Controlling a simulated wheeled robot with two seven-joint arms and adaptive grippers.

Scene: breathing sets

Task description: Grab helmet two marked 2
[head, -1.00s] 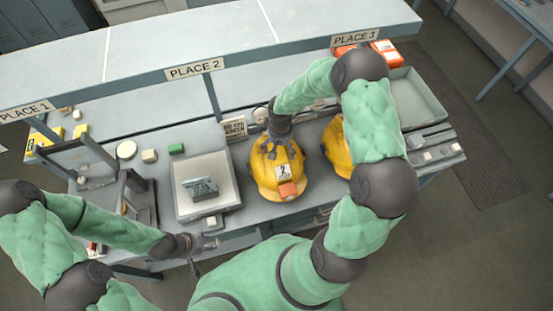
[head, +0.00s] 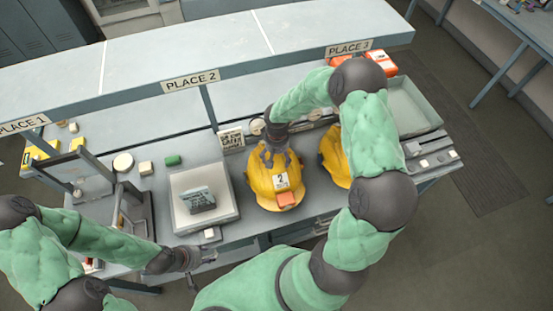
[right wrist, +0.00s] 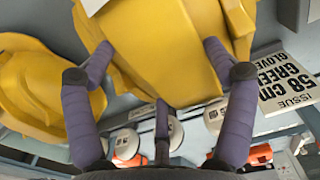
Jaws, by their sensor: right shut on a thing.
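The yellow helmet marked 2 (head: 263,190) sits on the bench in front of the PLACE 2 and PLACE 3 signs, with a white "2" label and an orange block on its front. My right gripper (head: 276,158) is on its top rear from above. In the right wrist view the helmet (right wrist: 165,60) fills the space between the fingers of the right gripper (right wrist: 160,55), which are shut on it. My left gripper (head: 207,256) is low at the bench's front edge, away from the helmet; its fingers are too small to tell.
A second yellow helmet (head: 331,158) stands close on the right, partly hidden by my right arm. A white tray (head: 232,205) with a dark box lies to the left. A printed sign (head: 231,140) stands behind. A grey bin (head: 412,105) is at the far right.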

